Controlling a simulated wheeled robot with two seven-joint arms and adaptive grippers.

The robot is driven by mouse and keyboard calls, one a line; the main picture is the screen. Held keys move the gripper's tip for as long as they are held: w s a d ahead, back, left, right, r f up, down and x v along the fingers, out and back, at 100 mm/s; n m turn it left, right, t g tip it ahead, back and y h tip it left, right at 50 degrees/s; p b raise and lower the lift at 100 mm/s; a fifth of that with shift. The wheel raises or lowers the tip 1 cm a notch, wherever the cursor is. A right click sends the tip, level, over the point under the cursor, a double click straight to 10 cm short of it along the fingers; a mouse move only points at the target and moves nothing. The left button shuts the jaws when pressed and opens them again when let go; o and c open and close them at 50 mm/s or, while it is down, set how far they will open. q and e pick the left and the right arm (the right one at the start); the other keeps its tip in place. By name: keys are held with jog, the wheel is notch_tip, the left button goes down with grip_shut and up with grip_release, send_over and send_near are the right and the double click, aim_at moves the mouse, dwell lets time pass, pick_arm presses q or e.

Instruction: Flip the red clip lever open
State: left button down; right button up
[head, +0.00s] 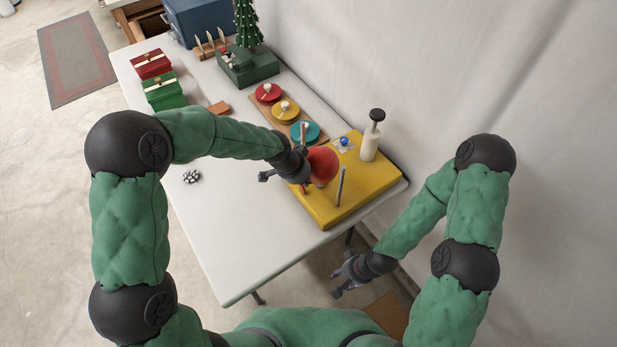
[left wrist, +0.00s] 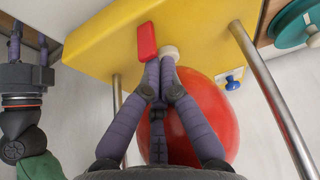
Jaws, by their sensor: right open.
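The red clip lever (left wrist: 147,41) shows in the left wrist view as a small red bar against the yellow box (left wrist: 95,42). A white round knob (left wrist: 169,51) is just right of it. My left gripper (left wrist: 159,66) has its fingers drawn together, with the tips close to the lever and knob. I cannot tell whether they touch either; nothing shows between them. In the head view my left gripper (head: 296,180) is over the near left side of the yellow box (head: 350,200). My right gripper (head: 345,284) is open, low beside the table; it also shows in the left wrist view (left wrist: 29,48).
A large red ball (left wrist: 210,110) is close by my left fingers. Metal posts (head: 341,186) stand at the box. A white cylinder with a black knob (head: 370,142) and a blue button (head: 344,141) are behind. The table's near part (head: 235,255) is clear.

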pick_arm(q)
jog(key=shift+s+a, duration=0.15)
jog(key=shift+a, duration=0.1)
pick_arm(e)
jog(key=shift+r, duration=0.15)
pick_arm(q)
jog(key=shift+r, duration=0.1)
jog(key=shift+r+p, duration=0.7)
jog(key=shift+r, duration=0.05)
pick_arm(e)
jog(key=shift+r, duration=0.65)
pick_arm(q)
jog(key=shift+r, duration=0.1)
